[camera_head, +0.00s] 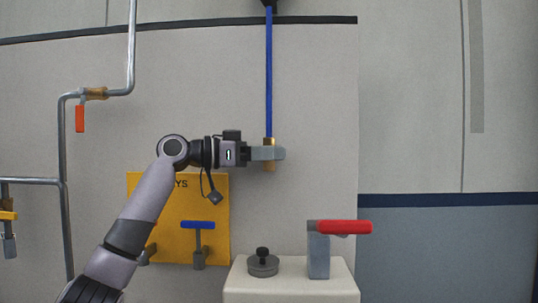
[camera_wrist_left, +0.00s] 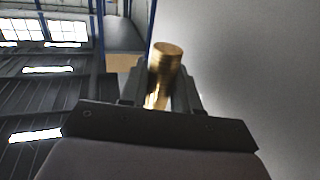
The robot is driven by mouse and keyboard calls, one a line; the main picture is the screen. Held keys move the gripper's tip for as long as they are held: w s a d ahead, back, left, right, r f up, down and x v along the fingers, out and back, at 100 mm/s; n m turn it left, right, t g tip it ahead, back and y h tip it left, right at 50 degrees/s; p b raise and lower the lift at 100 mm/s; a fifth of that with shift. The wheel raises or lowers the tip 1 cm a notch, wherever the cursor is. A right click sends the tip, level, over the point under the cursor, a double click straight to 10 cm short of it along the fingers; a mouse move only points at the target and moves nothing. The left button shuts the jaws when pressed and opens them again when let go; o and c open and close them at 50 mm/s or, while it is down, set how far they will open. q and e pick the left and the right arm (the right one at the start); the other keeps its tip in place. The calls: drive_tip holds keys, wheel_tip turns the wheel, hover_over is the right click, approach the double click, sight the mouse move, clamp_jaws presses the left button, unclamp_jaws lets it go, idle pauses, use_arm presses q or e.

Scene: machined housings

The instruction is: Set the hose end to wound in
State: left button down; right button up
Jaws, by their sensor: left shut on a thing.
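A blue hose (camera_head: 268,75) hangs straight down from a dark fitting (camera_head: 269,4) at the top of the head view. Its brass end (camera_head: 269,167) sits at the bottom of the hose. My left gripper (camera_head: 270,153) is shut around this end, with brass showing just above and below the fingers. In the left wrist view the brass end (camera_wrist_left: 166,58) stands between the two fingers (camera_wrist_left: 163,95). The fingers hide its middle. My right gripper is in neither view.
A yellow board (camera_head: 150,190) with a blue-handled key (camera_head: 198,226) hangs behind my arm. Below the gripper, a pale block (camera_head: 290,291) carries a dark round knob (camera_head: 263,264) and a red-handled lever (camera_head: 344,227). Grey pipes (camera_head: 64,150) with a red-handled valve (camera_head: 80,118) run at left.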

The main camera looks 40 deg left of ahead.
use_arm(q)
wheel_tip(320, 180, up, 5)
drive_tip(key=p, duration=0.2)
drive_tip(key=shift+r+p, duration=0.2)
drive_tip(key=shift+p, duration=0.15)
drive_tip(key=shift+r, duration=0.65)
drive_tip(key=shift+a+r, duration=0.15)
drive_tip(key=shift+r, duration=0.3)
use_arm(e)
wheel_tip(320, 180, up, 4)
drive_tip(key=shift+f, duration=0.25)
use_arm(q)
drive_tip(key=shift+s+r, duration=0.1)
drive_tip(key=c, duration=0.9)
unclamp_jaws()
drive_tip(key=shift+c, duration=0.2)
drive_tip(key=shift+f, duration=0.2)
drive_tip(key=b+v, duration=0.2)
drive_tip(key=v, duration=0.5)
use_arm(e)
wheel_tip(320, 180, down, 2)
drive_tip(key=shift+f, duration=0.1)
